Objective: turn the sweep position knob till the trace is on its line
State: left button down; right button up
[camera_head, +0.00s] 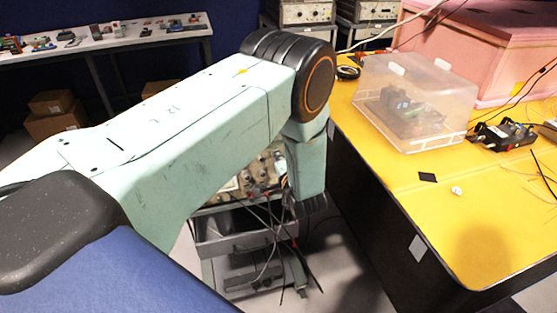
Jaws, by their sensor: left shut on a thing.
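My left arm reaches across the view and bends down at its elbow. My left gripper (305,203) is small and dark at the lower end, beside the front of an instrument (258,174) on a cart. It is shut on what appears to be the sweep position knob; the fingertips and the knob are too small and covered to make out. The instrument's pale panel shows several knobs and leads, and my arm covers much of it. The screen, the trace and its line are not visible. My right gripper is not in view.
The cart (232,240) has grey shelves with dark cables hanging in front. A yellow table (470,215) stands close on the right, with a clear box (415,105) and a pink foam block (500,45). A cluttered bench (105,42) and cardboard boxes (55,115) are at back left.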

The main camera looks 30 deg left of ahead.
pick_arm(q)
jog(key=shift+m, duration=0.6)
jog(key=c, duration=1.4)
grip_release()
jog(key=shift+o, duration=0.2)
